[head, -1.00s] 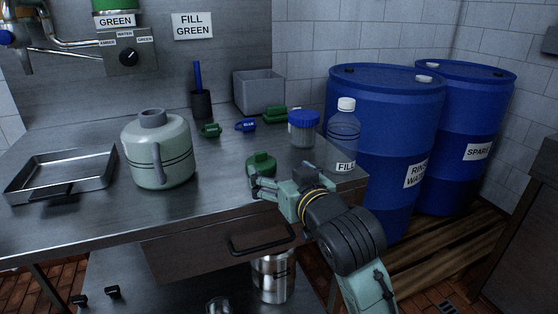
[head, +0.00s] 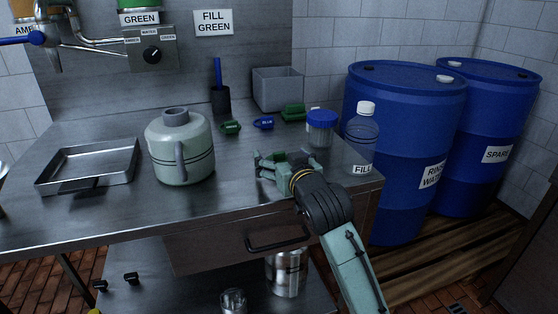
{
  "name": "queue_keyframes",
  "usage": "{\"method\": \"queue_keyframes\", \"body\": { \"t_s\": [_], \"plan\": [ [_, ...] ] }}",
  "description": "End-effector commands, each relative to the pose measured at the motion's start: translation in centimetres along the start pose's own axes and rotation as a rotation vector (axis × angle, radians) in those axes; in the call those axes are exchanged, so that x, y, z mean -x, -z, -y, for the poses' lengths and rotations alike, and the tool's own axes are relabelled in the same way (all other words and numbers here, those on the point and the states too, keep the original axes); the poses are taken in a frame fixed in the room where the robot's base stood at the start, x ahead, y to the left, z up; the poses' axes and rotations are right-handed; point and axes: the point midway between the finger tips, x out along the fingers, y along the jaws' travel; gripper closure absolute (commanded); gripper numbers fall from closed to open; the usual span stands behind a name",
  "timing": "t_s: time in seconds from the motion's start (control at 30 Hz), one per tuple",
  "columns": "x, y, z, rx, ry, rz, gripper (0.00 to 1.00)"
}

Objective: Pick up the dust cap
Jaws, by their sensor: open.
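My gripper (head: 268,166) is open low over the front right of the steel table, its fingers pointing left. A dark green cap (head: 282,157) shows only in part behind and between the fingers, and I take it to be the dust cap. My gripper hides most of it. I cannot tell whether the fingers touch it.
A blue-lidded jar (head: 321,130) and a clear bottle (head: 361,140) stand close to the right. Green fittings (head: 231,127) and a blue tag (head: 263,124) lie behind. A pale green jug (head: 180,150) stands left, with a steel tray (head: 88,165) beyond. Blue drums (head: 405,130) stand right.

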Motion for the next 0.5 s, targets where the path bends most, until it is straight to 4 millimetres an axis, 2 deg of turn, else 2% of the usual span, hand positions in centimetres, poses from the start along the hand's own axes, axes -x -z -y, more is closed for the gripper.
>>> {"method": "queue_keyframes", "body": {
  "t_s": [0.07, 0.5],
  "plan": [
    [0.02, -0.01, 0.00, 0.000, 0.000, 0.000, 0.14],
    [0.06, -0.01, -0.01, 0.000, 0.000, 0.000, 0.43]
  ]
}}
